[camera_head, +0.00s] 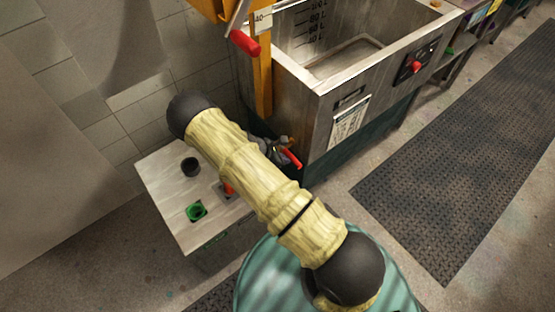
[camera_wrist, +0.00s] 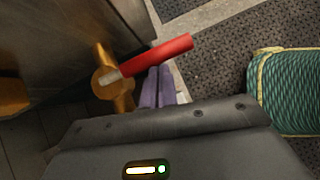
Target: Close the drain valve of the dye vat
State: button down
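The steel dye vat (camera_head: 310,120) stands at the upper middle in the head view. Its drain valve is low at the near left corner, with a red lever (camera_head: 292,158) pointing down and right. In the wrist view the red lever (camera_wrist: 160,56) sticks out to the right from the brass valve body (camera_wrist: 113,82), roughly across it. My gripper's two purple fingers (camera_wrist: 157,86) lie side by side just below the lever, with almost no gap and nothing visible between them. I cannot tell whether they touch it. In the head view my arm mostly hides the gripper.
A low steel stand (camera_head: 165,205) with a green-edged socket sits left of my arm. A yellow post (camera_head: 262,75) with a red handle (camera_head: 244,42) rises beside the vat. A dark ribbed mat (camera_head: 440,170) covers the open floor on the right. A tiled wall is behind.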

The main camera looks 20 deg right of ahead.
jog(key=shift+s+d, duration=0.35)
jog(key=shift+d, duration=0.05)
jog(key=s+a+r, duration=0.3)
jog(key=a+r, duration=0.5)
jog(key=a, duration=0.2)
jog(key=shift+s+r+p, duration=0.25)
jog(key=shift+s+p, duration=0.1)
jog(key=shift+p, duration=0.1)
jog(key=shift+w+d, duration=0.1)
jog(key=shift+w, duration=0.05)
jog(key=s+d+r+m+y+p, duration=0.2)
jog(key=r+m, duration=0.4)
jog(key=r, duration=0.5)
jog(key=s+d+r+m+t+y+p, duration=0.1)
jog(key=s+r+m+y+p, duration=0.2)
jog(key=s+r+m, duration=0.4)
jog(key=s+d+r+m+y+p, duration=0.2)
jog(key=s+r+m+p, duration=0.2)
jog(key=r, duration=1.2)
jog(key=m, duration=0.2)
jog(key=shift+s+d+m+t+y, duration=0.3)
jog(key=shift+y, duration=0.1)
